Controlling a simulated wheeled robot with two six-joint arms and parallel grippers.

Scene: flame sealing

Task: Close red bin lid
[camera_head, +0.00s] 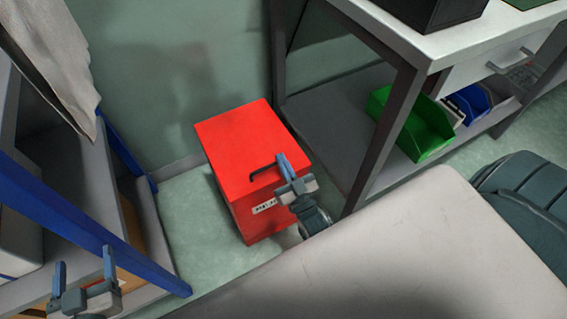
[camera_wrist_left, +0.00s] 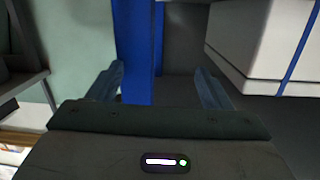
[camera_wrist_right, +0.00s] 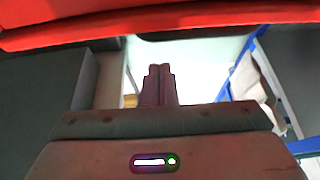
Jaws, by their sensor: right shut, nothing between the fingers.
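The red bin (camera_head: 240,147) stands on the floor between the two benches. Its red lid lies over the top, with a black handle (camera_head: 262,170) near the front edge and a white label (camera_head: 265,206) on the front. I cannot tell whether the lid sits fully flush. My right gripper (camera_head: 284,162) is shut and empty at the bin's front right, beside the handle. In the right wrist view, its fingers (camera_wrist_right: 158,72) are together, below a red edge (camera_wrist_right: 160,22) across the top. My left gripper (camera_head: 84,268) is open and empty at the lower left, with fingers apart in its wrist view (camera_wrist_left: 158,88).
A blue-framed bench (camera_head: 75,220) stands on the left, near my left gripper. A white-topped workbench (camera_head: 440,45) is on the right, with a green tray (camera_head: 415,125) and a blue tray (camera_head: 468,103) on its lower shelf. Bare floor (camera_head: 190,225) lies left of the bin.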

